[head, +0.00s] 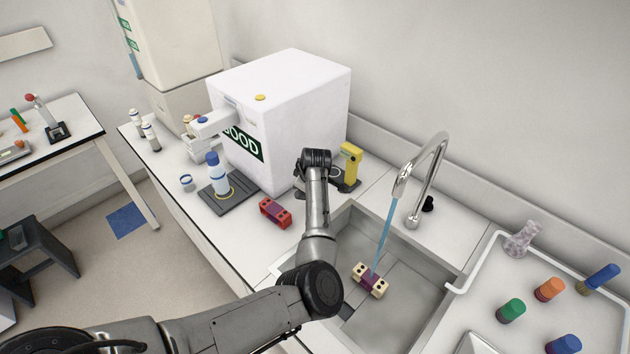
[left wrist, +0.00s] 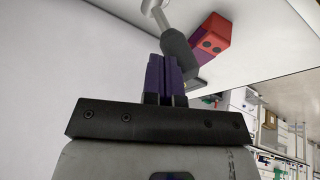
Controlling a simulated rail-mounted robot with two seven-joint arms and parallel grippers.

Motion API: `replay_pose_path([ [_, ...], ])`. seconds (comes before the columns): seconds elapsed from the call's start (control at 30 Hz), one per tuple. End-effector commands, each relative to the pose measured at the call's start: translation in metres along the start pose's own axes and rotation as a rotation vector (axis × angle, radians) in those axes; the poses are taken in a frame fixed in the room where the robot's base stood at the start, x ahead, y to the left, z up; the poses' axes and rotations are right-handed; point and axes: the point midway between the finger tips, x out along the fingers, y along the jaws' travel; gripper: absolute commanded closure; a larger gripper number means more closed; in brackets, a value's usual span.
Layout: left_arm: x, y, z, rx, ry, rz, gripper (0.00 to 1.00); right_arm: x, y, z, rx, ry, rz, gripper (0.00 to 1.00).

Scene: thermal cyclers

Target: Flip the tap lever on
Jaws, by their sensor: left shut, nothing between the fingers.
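The tap (head: 430,165) is a curved chrome spout at the back of the sink (head: 415,255). A blue stream of water (head: 384,240) falls from it into the basin. A small black knob (head: 428,204) sits beside the tap's base. My left arm reaches up to the left of the sink, well left of the tap; its fingers are hidden in the head view. In the left wrist view my left gripper (left wrist: 163,75) has its purple fingers shut and empty. A dark grey cylinder on a metal stem (left wrist: 177,48) is just beyond the fingertips; I cannot tell whether they touch.
A red block (head: 275,212) lies on the counter; it also shows in the left wrist view (left wrist: 210,38). A cream and purple block (head: 370,281) is under the stream. A white box (head: 290,110) and a yellow device (head: 350,163) stand near my arm. A white tray (head: 487,262) is right.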

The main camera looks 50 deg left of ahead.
Motion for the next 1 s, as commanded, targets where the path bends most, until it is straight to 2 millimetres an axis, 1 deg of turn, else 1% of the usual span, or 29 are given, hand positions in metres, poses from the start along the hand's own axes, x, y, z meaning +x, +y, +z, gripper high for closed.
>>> replay_pose_path([
  [0.03,-0.006,0.006,-0.004,-0.003,0.002,0.002,1.00,-0.003,0.000,-0.001,0.000,0.000,0.000,0.57],
  [0.2,-0.019,0.026,-0.014,-0.014,0.006,0.002,1.00,-0.008,0.000,-0.002,0.000,0.000,0.000,0.57],
  [0.5,-0.071,0.020,-0.012,-0.016,0.004,0.003,1.00,-0.006,0.001,-0.002,-0.003,0.000,0.003,0.57],
  [0.7,-0.099,0.018,-0.013,-0.015,0.005,0.002,1.00,-0.005,0.002,-0.001,-0.007,0.000,0.005,0.57],
  [0.83,-0.110,0.017,-0.013,-0.014,0.005,0.001,1.00,-0.004,0.002,-0.001,-0.007,0.000,0.005,0.57],
  [1.0,-0.116,0.016,-0.013,-0.014,0.005,0.002,1.00,-0.004,0.002,-0.001,-0.007,0.000,0.005,0.57],
])
